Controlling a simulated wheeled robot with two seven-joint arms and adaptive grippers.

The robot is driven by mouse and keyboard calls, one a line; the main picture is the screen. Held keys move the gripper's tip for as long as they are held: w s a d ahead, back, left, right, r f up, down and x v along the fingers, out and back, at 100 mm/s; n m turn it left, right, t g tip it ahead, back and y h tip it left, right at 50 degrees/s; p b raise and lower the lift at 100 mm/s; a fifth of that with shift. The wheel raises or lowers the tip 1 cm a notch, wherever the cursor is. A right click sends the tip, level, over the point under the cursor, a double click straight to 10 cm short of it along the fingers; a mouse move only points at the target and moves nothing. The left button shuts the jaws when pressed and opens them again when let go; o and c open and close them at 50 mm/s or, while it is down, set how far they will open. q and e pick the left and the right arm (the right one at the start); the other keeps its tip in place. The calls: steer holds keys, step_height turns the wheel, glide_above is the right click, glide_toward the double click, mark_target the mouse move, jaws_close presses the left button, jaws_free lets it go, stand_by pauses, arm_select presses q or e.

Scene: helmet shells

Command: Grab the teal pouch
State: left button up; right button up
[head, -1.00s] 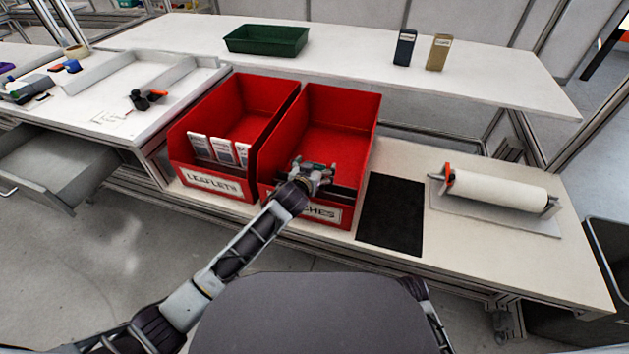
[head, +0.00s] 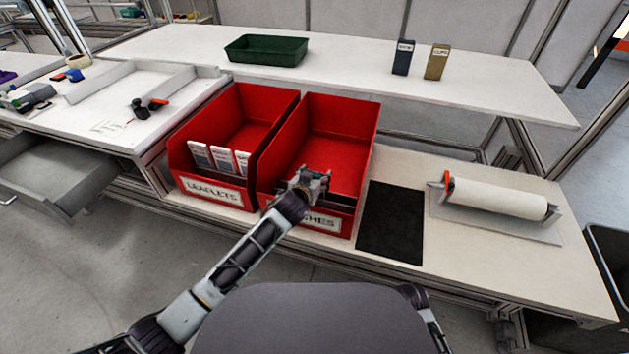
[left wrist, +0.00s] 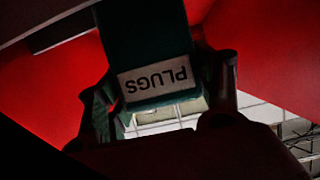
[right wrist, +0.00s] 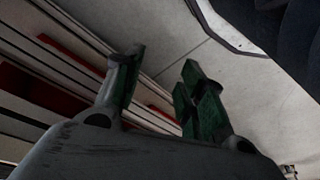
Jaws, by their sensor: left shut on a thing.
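My left gripper (head: 312,180) is over the front part of the right red bin (head: 340,140), whose front label is partly hidden by my arm. In the left wrist view, the gripper (left wrist: 160,95) is shut on a dark teal pouch (left wrist: 140,35) with a white label reading PLUGS, upside down in that view. Red bin walls show around it. In the head view the pouch cannot be made out clearly behind the gripper. My right gripper (right wrist: 160,80) is open and empty, with pale floor behind it; it does not show in the head view.
The left red bin (head: 235,115) holds several white leaflet packs (head: 220,158). A black mat (head: 391,220) and a white roll on a stand (head: 495,198) are to the right. A green tray (head: 266,50) and two small boxes (head: 403,57) (head: 437,62) stand on the upper shelf.

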arm_select(q)
steer(key=shift+r, duration=0.7)
step_height(320, 180, up, 6)
steer(key=shift+r+p, duration=0.1)
steer(key=shift+p, duration=1)
steer(key=shift+r, duration=1.15)
arm_select(e)
steer(key=shift+g, duration=0.3)
steer(key=shift+s+d+f, duration=0.2)
steer(key=shift+f, duration=0.7)
steer(key=shift+s+d+f, duration=0.15)
steer(key=shift+f, duration=0.7)
steer(key=shift+s+d+f, duration=0.2)
steer(key=shift+f, duration=0.7)
arm_select(q)
steer(key=shift+p, duration=0.3)
